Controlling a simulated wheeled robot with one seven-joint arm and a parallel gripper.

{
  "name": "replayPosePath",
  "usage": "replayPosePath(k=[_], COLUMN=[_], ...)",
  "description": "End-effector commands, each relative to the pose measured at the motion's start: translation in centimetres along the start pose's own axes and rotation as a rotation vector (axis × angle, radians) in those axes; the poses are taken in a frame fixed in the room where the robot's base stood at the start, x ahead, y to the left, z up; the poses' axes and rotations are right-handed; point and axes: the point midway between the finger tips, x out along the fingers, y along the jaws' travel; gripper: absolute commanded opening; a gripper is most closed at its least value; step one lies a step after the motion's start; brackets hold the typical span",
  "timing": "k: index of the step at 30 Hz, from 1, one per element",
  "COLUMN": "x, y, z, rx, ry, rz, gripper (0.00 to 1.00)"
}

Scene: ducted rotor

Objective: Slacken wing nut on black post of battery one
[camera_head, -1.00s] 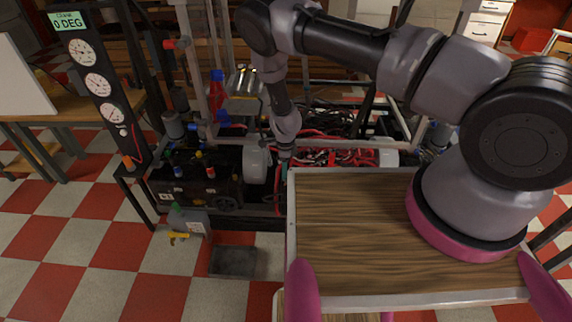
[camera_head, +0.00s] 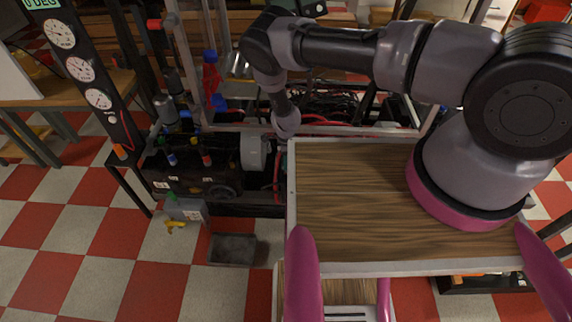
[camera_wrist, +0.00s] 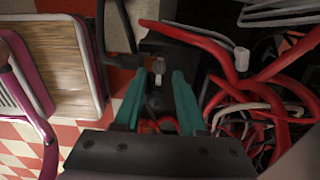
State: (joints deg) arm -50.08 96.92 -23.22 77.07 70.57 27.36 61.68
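In the wrist view the two teal fingers of my gripper (camera_wrist: 160,78) are apart. A small pale metal piece (camera_wrist: 158,68) shows between their tips, in front of a dark block. I cannot tell whether it is the wing nut or whether a finger touches it. In the head view a black battery-like box (camera_head: 195,182) stands low on the rig, with blue-topped and red-topped parts above it. My gripper is mostly hidden there, beside the wooden top's left edge. Which battery is battery one, and its black post, cannot be made out.
Red hoses (camera_wrist: 240,85) and pale cables crowd the right of the wrist view. A wooden-topped table (camera_head: 350,200) stands right of the rig. A grey bin (camera_head: 232,249) and a yellow-handled item (camera_head: 175,224) are low near the rig. A gauge column (camera_head: 90,80) stands left.

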Motion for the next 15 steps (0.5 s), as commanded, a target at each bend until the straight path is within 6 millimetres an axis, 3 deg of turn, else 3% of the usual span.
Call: replayPosePath(k=[6, 15], x=[2.0, 2.2], y=[0.0, 0.0], z=[0.1, 0.0], rx=[-0.001, 0.0], ry=[0.0, 0.0], rz=[-0.001, -0.001], gripper=[0.4, 0.4])
